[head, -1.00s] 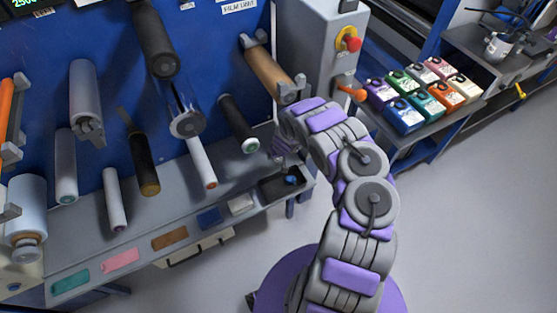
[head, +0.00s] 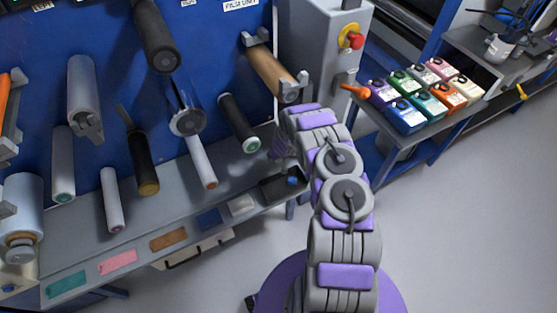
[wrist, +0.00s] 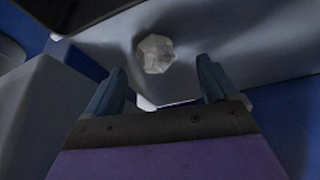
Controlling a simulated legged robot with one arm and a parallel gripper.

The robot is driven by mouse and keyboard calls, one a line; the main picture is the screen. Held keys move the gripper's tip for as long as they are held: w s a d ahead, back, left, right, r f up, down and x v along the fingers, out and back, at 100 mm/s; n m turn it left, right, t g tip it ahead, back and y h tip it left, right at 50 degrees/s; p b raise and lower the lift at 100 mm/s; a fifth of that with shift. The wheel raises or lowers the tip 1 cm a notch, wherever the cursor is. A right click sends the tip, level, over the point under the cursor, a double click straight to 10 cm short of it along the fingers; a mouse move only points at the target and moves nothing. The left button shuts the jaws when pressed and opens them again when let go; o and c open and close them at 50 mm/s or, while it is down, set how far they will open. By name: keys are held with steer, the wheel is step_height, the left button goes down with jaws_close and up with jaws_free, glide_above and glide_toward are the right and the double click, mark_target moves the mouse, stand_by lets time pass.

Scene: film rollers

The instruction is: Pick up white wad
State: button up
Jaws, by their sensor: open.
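The white wad (wrist: 156,54) is a small crumpled, off-white lump on a grey surface in the wrist view. It lies just beyond my gripper (wrist: 161,82), roughly in line with the gap between the two dark blue fingers. The fingers are apart with nothing between them, and the wad looks clear of both. In the head view my gripper (head: 279,149) is low over the right end of the grey shelf, partly hidden by my arm. I cannot make out the wad in the head view.
A grey shelf (head: 85,232) holds several coloured pads and a dark tray (head: 272,194) at its right end. A brown roller (head: 270,72) and a black roller (head: 238,122) stick out nearby. A grey cabinet (head: 318,60) stands behind my arm. Grey block (wrist: 40,110) is close left.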

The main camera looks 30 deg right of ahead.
steer(key=shift+w+d+f, duration=0.4)
steer(key=shift+w+f, duration=0.05)
steer(key=shift+f, duration=0.15)
steer(key=shift+w+a+f+b, duration=0.25)
steer(key=shift+w+f+b, duration=0.05)
steer(key=shift+f, duration=0.6)
steer(key=shift+w+d+f, duration=0.1)
steer(key=shift+d, duration=0.05)
steer(key=shift+d, duration=0.1)
steer(key=shift+c, duration=0.2)
steer(key=c, duration=1)
